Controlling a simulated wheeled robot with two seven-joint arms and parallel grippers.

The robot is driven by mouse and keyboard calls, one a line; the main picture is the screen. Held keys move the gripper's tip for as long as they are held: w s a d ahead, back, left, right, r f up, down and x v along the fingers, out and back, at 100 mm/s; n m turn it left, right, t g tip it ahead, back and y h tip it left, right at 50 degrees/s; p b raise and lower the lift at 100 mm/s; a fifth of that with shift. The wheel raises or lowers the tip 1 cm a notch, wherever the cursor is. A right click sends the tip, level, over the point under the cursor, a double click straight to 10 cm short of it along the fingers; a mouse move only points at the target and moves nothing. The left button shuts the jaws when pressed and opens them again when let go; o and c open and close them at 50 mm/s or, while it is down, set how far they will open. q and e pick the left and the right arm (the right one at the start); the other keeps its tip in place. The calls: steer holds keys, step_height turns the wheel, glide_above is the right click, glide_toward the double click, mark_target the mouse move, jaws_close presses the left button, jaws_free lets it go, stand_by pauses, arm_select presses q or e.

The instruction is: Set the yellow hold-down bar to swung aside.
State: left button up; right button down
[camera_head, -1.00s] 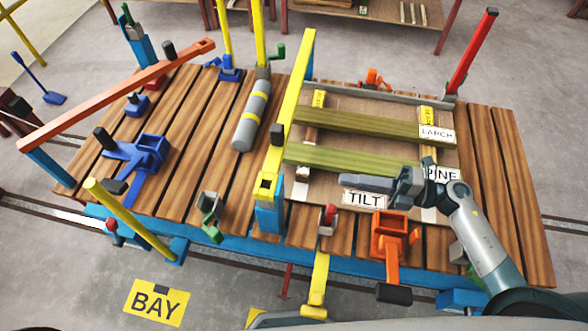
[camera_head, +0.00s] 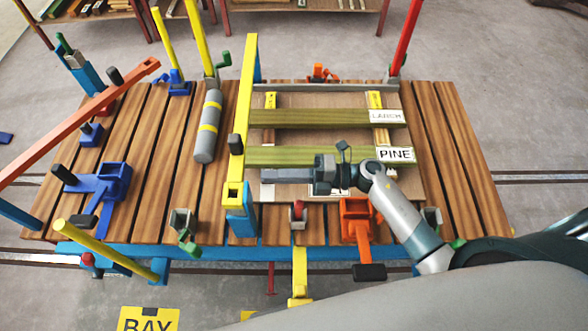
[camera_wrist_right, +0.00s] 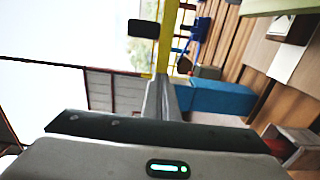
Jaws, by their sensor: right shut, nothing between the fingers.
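The yellow hold-down bar (camera_head: 244,100) runs front to back along the left side of the two green boards. A black knob (camera_head: 236,144) sits on its near part, and its near end is at a blue post (camera_head: 241,226). My right gripper (camera_head: 266,176) is shut and empty, pointing left, just right of the bar's near part; contact cannot be told. In the right wrist view the shut fingers (camera_wrist_right: 162,95) point toward the yellow bar (camera_wrist_right: 168,38), with the black knob (camera_wrist_right: 143,28) to its left and the blue post (camera_wrist_right: 215,97) to its right. My left gripper is not in view.
The boards labelled LARCH (camera_head: 310,117) and PINE (camera_head: 310,155) lie right of the bar. A grey cylinder (camera_head: 208,130) lies to its left. An orange clamp (camera_head: 358,222) and a red-knobbed lever (camera_head: 298,210) stand at the table's front edge.

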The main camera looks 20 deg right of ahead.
steer(key=p+x, duration=0.1)
steer(key=x, duration=0.3)
steer(key=shift+a+p, duration=0.1)
steer(key=shift+p, duration=0.25)
steer(key=x, duration=0.7)
steer(key=shift+a, duration=0.3)
steer(key=shift+f, duration=0.1)
steer(key=b, duration=0.7)
glide_toward(243, 176)
steer(key=shift+v, duration=1.75)
steer(key=shift+s+a, duration=0.1)
steer(key=shift+s, duration=0.05)
